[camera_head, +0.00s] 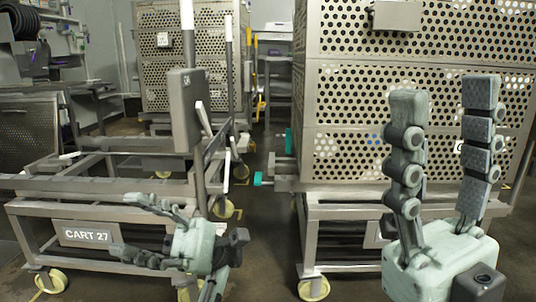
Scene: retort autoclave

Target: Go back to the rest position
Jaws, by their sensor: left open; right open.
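My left gripper (132,228) is at the lower left, in front of the low cart frame. Its fingers point to the left and are spread apart, with nothing seen between them. My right gripper (445,125) is at the right, with its two fingers pointing up and well apart. It is empty, in front of the large perforated metal basket stack (340,85).
The low wheeled cart labelled CART 27 (88,236) stands at left, with an upright post and grey plate (184,110). Another perforated stack (160,60) stands behind. Floor (260,235) shows between the carts. A workbench (60,90) is at far left.

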